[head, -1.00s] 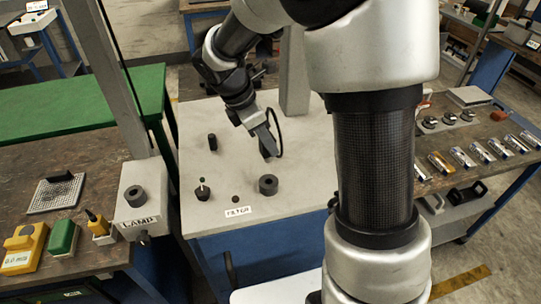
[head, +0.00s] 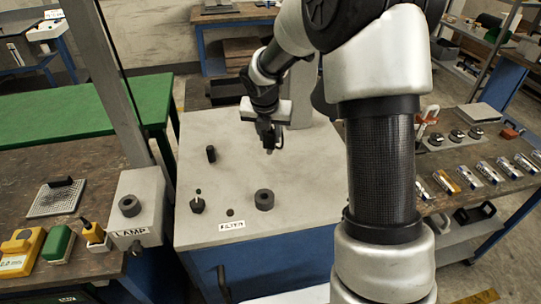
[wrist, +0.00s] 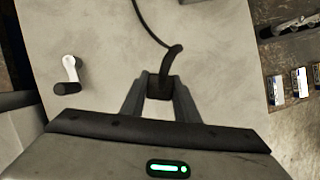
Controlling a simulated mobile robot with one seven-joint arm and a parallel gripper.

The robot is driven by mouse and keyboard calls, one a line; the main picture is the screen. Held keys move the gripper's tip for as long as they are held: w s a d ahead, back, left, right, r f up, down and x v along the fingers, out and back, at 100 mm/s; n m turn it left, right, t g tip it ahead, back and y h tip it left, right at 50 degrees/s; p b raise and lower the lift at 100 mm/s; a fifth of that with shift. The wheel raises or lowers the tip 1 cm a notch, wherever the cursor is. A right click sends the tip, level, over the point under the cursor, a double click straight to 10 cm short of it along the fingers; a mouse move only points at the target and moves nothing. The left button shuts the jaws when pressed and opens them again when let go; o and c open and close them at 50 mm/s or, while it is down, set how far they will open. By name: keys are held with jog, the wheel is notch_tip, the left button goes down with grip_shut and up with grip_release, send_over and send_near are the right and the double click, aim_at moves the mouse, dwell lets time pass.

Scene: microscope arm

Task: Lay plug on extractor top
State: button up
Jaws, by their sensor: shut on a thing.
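My gripper (head: 269,150) is over the pale grey top (head: 225,135) of a blue cabinet, which I take to be the extractor top. In the wrist view my gripper (wrist: 160,92) is shut on a small dark plug (wrist: 160,86). A black cord (wrist: 150,28) runs from the plug toward the top of the picture. In the head view the plug is hard to make out between the fingers. I cannot tell whether it touches the surface below. Bare pale surface lies around the gripper in the wrist view.
On the top stand a black ring (head: 264,199), a black knob with a pin (head: 197,204) and a short black cylinder (head: 211,154). A FILTER label (head: 230,225) lies at the front. A grey LAMP box (head: 143,205) stands left. A tool bench is at right.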

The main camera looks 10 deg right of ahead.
aim_at(270, 153)
jog(key=shift+f, duration=2.9)
jog(key=shift+f+b, duration=0.2)
jog(key=shift+b, duration=0.1)
jog(key=o, duration=1.1)
